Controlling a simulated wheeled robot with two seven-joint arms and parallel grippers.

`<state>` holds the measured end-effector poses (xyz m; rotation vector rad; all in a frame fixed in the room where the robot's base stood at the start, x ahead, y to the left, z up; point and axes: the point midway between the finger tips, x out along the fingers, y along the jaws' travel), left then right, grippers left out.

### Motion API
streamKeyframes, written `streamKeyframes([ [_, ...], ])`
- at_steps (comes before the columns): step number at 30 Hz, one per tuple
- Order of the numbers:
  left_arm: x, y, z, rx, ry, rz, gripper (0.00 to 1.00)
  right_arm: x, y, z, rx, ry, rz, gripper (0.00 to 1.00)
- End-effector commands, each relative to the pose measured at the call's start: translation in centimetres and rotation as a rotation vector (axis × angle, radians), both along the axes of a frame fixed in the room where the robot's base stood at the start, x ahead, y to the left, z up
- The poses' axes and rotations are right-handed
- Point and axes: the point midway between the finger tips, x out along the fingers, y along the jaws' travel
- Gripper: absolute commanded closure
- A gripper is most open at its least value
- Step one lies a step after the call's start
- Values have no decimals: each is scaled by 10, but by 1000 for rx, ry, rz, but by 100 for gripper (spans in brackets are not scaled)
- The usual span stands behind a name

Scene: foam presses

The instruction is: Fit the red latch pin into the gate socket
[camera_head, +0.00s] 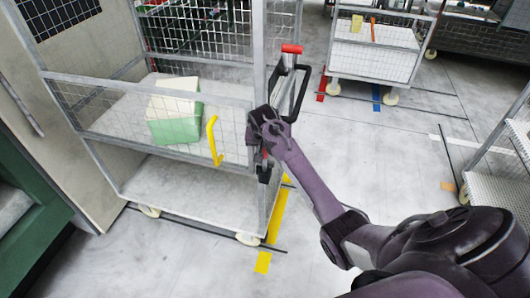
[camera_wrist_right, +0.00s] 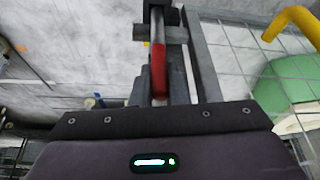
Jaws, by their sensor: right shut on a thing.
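My right gripper (camera_head: 264,168) is at the near right corner post of the mesh cart, with its fingers pointing down. It is shut on the red latch pin, which shows in the right wrist view (camera_wrist_right: 158,72) as a red grip with a thin grey shaft between dark fingers. In the head view the pin is mostly hidden by the gripper. The gate (camera_head: 88,136) is the cart's low mesh side panel, with a yellow handle (camera_head: 213,141) to the left of my gripper. I cannot make out the gate socket or whether the pin touches it. My left gripper is out of view.
A red-topped lever with a black loop (camera_head: 300,95) stands just above my right gripper. A green and cream box (camera_head: 175,130) lies inside the cart. Another mesh cart (camera_head: 370,62) stands behind, and a rack (camera_head: 500,185) at right.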

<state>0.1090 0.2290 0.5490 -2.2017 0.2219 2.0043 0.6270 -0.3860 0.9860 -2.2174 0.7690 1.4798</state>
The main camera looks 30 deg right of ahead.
Motion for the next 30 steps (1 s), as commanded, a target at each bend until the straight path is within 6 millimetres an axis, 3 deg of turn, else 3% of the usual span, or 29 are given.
streamKeyframes([
  [9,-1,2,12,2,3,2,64,-1,0,-34,-1,2,0,100],
  [20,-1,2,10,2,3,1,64,-1,0,-40,0,0,0,100],
  [21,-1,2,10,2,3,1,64,-1,0,-41,0,1,0,85],
  [26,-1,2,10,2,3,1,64,-1,0,-41,0,2,1,64],
  [30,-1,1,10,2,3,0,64,-1,0,-41,0,2,1,64],
])
